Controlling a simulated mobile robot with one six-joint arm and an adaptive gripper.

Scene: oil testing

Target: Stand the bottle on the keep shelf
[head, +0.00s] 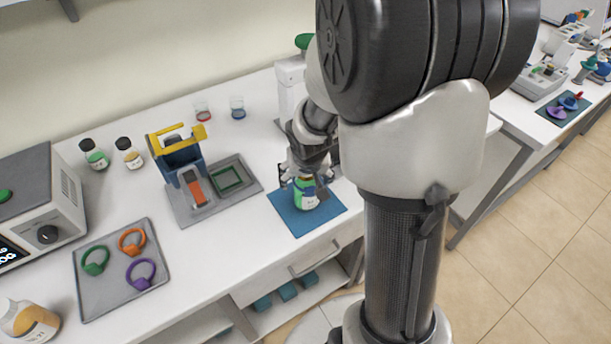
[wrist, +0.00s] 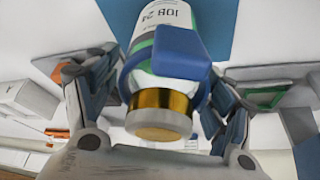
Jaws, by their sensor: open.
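The bottle (head: 306,194) has a white and green label and stands on a blue mat (head: 335,209) at the bench's front edge. In the wrist view the bottle (wrist: 162,112) shows a gold band, a pale cap end, printing that reads "JOB 24", and a blue collar with a blue tag (wrist: 180,52). My gripper (head: 307,180) is down at the bottle. Its fingers (wrist: 160,95) are open, one on each side of the bottle; I cannot tell whether they touch it. I cannot make out which surface is the keep shelf.
A grey tray (head: 94,308) with green, orange and purple rings lies left. A blue and yellow stand (head: 180,158) is on a grey plate (head: 187,214). Two dark-capped bottles (head: 96,155) stand behind. An open shelf (head: 309,309) with blue blocks is under the drawer.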

